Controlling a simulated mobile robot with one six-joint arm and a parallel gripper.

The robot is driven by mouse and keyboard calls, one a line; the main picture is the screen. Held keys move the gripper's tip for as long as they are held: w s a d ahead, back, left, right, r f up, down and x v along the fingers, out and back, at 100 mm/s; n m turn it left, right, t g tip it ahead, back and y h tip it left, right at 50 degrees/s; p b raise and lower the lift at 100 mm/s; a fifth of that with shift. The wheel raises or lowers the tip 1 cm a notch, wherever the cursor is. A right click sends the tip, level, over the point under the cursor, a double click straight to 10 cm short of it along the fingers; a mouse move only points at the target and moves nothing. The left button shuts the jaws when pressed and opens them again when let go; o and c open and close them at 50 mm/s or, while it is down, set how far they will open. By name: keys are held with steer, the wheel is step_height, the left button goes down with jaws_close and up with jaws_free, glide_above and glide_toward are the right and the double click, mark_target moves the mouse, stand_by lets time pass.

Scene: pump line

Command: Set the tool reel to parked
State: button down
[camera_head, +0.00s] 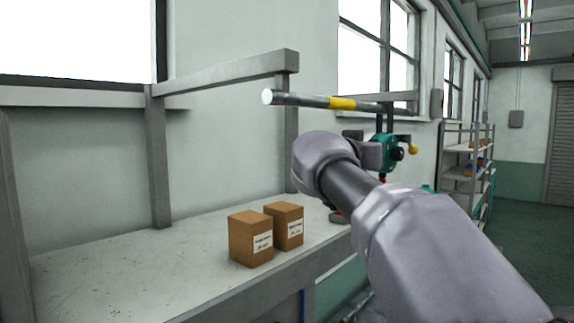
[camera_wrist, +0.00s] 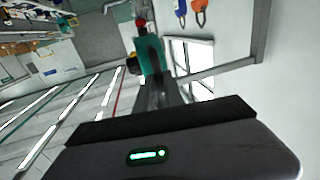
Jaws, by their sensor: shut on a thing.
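The tool reel (camera_head: 381,140) is teal with a dark round knob and a small yellow part on its right. It hangs below the right end of a grey rail (camera_head: 305,101) that has a yellow band (camera_head: 342,103). My gripper (camera_head: 376,155) is at the reel's left side, partly hidden by my own wrist. In the wrist view, my gripper's dark fingers (camera_wrist: 153,92) are shut on the teal reel (camera_wrist: 150,53), whose far end has a red tip. The exact contact is hard to make out.
A grey workbench (camera_head: 120,255) runs along the wall below the rail, with two brown boxes (camera_head: 251,238) (camera_head: 284,226) on it. Grey posts and a beam (camera_head: 225,72) stand behind. Shelving (camera_head: 468,170) is farther right, beside open floor.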

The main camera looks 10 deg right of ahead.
steer(key=x, duration=0.3)
steer(key=d+x, duration=0.1)
steer(key=x, duration=0.1)
steer(key=s+p+x, duration=0.1)
steer(key=x, duration=0.2)
steer(key=shift+w+d+r, duration=0.1)
steer(key=shift+d+r, duration=0.1)
steer(key=shift+d, duration=0.15)
steer(key=shift+r, duration=0.1)
steer(key=c, duration=1.8)
jaws_free()
steer(key=o, duration=0.3)
steer(key=shift+w+d, duration=0.1)
steer(key=shift+d, duration=0.05)
steer(key=b+v, duration=0.7)
steer(key=v, duration=1)
